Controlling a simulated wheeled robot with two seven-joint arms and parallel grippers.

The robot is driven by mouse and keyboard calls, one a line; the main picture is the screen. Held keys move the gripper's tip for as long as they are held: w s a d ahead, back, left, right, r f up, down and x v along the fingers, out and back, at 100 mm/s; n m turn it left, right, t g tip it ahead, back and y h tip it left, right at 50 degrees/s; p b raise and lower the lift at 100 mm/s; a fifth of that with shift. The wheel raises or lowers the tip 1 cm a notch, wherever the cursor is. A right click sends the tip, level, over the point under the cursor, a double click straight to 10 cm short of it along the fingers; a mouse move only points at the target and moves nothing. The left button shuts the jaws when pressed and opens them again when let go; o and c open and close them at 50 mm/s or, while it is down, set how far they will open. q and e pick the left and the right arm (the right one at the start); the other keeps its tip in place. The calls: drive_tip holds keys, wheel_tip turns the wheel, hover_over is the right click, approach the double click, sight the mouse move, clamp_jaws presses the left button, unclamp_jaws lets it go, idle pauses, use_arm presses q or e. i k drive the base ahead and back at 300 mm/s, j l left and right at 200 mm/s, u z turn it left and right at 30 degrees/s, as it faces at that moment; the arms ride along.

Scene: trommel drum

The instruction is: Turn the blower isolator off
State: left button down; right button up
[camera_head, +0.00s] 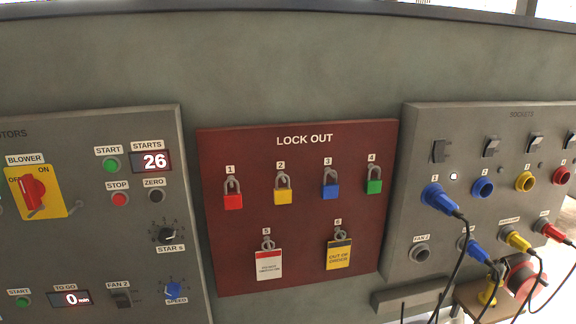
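The blower isolator is a red rotary handle (32,188) on a yellow plate (56,205) at the left edge of the head view, under a BLOWER label (25,159). The plate carries the words OFF at its upper left and ON at its upper right. The handle looks roughly upright with a slight tilt; I cannot tell for sure which mark it points to. A small grey ring or tab shows at the plate's lower right corner. Neither of my grippers is in view.
Right of the isolator are green START (111,165) and red STOP (120,199) buttons and a counter (154,161) reading 26. A dark red lock-out board (300,215) holds several padlocks and two tags. A socket panel (480,140) with plugs and hanging cables is at right.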

sight(31, 190)
drive_tip(key=u, duration=1.4)
